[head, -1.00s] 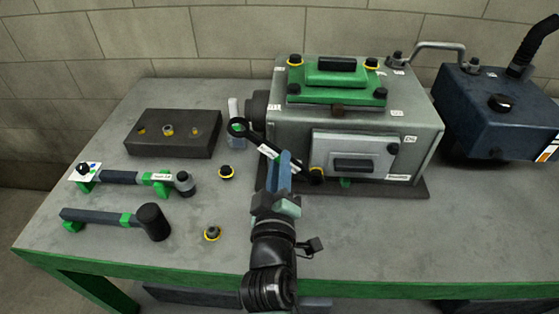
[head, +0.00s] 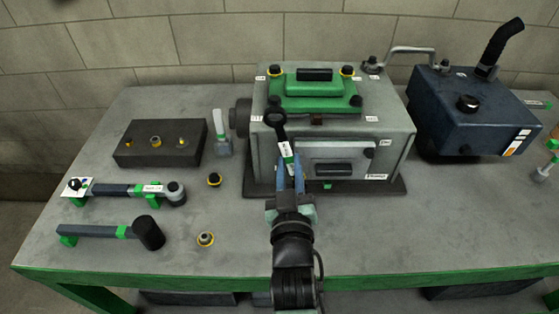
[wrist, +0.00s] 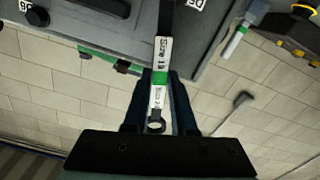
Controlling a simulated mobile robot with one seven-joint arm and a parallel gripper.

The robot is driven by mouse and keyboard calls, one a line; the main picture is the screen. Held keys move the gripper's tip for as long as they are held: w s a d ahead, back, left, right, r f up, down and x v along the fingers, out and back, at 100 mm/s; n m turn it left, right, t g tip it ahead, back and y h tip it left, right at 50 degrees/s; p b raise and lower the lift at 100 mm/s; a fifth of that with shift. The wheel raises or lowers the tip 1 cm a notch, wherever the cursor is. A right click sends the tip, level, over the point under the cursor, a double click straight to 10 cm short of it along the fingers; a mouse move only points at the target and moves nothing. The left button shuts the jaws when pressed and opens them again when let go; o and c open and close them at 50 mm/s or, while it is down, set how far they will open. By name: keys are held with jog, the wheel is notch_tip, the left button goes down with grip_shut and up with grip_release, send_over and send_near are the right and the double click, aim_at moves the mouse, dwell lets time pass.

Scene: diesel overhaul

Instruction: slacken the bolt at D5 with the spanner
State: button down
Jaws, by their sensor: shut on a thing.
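My gripper (head: 290,178) is shut on the spanner (head: 279,128), a dark tool with a white label. It stands before the front face of the grey engine block (head: 270,158). The spanner points up, its large dark head over the block's front upper edge. In the wrist view the spanner (wrist: 166,20) runs between the fingers, with a small ring end near the palm. A tag that seems to read D5 (wrist: 195,3) lies beside the shaft at the upper edge. I cannot make out the bolt at D5; spanner and gripper cover part of the front face.
A green cover (head: 315,92) with bolts tops the block. A blue tank (head: 465,125) stands to the right. A dark tray (head: 135,155), a hammer (head: 105,231), another handled tool (head: 110,190) and loose ringed bolts (head: 205,239) lie left. The front of the table is clear.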

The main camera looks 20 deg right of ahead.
jog(key=d+m, duration=0.3)
jog(key=shift+s+r+m, duration=0.25)
jog(key=shift+s+m, duration=0.05)
jog(key=shift+s, duration=0.05)
dwell(0.4)
jog(key=shift+b+x, duration=0.4)
jog(key=shift+x, duration=0.5)
jog(key=shift+w+a+n+p, duration=0.2)
jog(key=shift+a+n+p, duration=0.6)
jog(key=shift+n, duration=0.1)
jog(key=shift+w+a+f+n, duration=0.15)
jog(key=shift+w+a+n, duration=0.05)
jog(key=shift+a+n, duration=0.55)
jog(key=shift+d, duration=0.1)
